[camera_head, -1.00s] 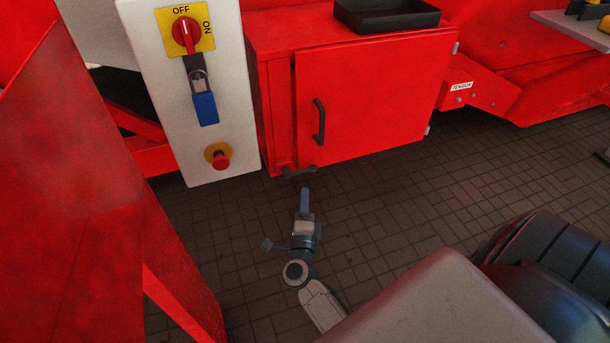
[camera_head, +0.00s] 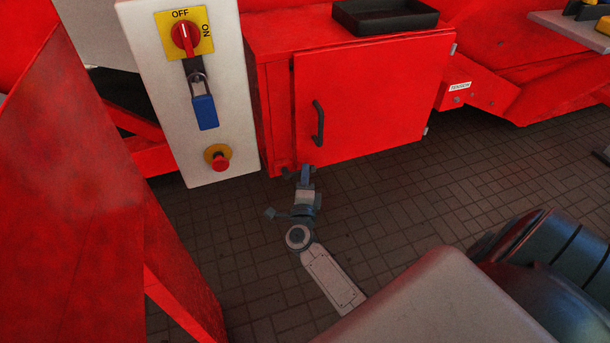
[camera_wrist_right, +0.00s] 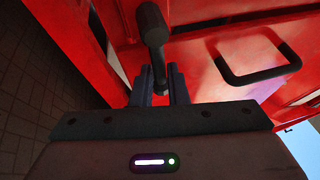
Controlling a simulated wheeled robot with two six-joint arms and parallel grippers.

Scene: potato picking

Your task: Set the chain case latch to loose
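The chain case is the red cabinet (camera_head: 365,100) with a closed door and a dark handle (camera_head: 318,122). Its latch, a dark lever (camera_head: 288,173), is at the lower left corner below the door, partly hidden by my gripper. In the right wrist view the latch (camera_wrist_right: 152,25) shows as a thick black knob with a thin stem reaching down between my fingers. My right gripper (camera_head: 305,174) is at the latch; its fingers (camera_wrist_right: 161,75) are apart on either side of the stem, with a narrow gap. Contact is unclear. My left gripper is out of view.
A white control panel (camera_head: 190,120) with a red OFF/ON switch, a blue padlock and a red button stands left of the cabinet. A black tray (camera_head: 385,15) sits on top. A red panel (camera_head: 70,190) fills the left.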

